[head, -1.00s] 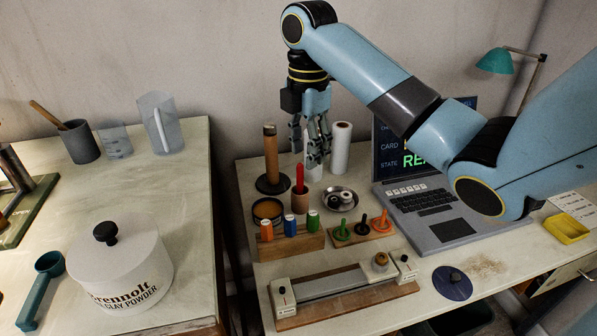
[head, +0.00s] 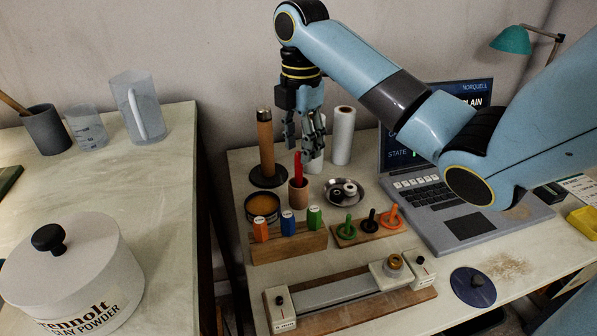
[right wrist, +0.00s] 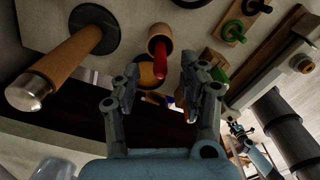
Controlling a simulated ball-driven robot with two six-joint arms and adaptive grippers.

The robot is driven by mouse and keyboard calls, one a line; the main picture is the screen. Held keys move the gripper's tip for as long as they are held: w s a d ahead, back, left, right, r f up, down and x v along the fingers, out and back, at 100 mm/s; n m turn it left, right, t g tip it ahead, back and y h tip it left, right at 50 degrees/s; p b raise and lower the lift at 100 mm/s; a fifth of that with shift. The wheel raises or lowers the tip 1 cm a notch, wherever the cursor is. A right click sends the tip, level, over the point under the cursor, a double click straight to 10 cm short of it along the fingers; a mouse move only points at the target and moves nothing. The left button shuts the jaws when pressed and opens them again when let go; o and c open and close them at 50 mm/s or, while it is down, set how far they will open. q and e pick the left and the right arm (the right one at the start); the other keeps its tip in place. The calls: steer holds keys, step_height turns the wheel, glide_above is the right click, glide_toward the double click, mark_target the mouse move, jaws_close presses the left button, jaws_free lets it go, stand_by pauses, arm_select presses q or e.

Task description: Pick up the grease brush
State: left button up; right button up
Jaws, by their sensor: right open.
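The grease brush appears to be the red upright thing (head: 298,166) in a small wooden cup (head: 298,191) on the right table. In the right wrist view the red thing (right wrist: 160,62) and its cup (right wrist: 158,33) lie ahead, between the open fingers in the picture. My right gripper (head: 308,145) hangs above and just behind the cup in the head view, fingers pointing down and spread. It also shows in the right wrist view (right wrist: 160,88), with nothing between the fingers. The brush's lower end is hidden in the cup. My left gripper is not in view.
Near the cup stand a brown roll on a post (head: 266,145), a white roll (head: 343,135), a round tin (head: 262,207), a metal dish (head: 343,191) and a wooden block with coloured bottles (head: 288,243). A laptop (head: 470,215) is to the right. A gap separates the two tables.

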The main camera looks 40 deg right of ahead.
mark_target(298, 152)
steer(key=f, duration=0.2)
steer(key=shift+a+f, duration=0.3)
steer(key=shift+f, duration=0.55)
jaws_close()
steer(key=shift+r, duration=0.1)
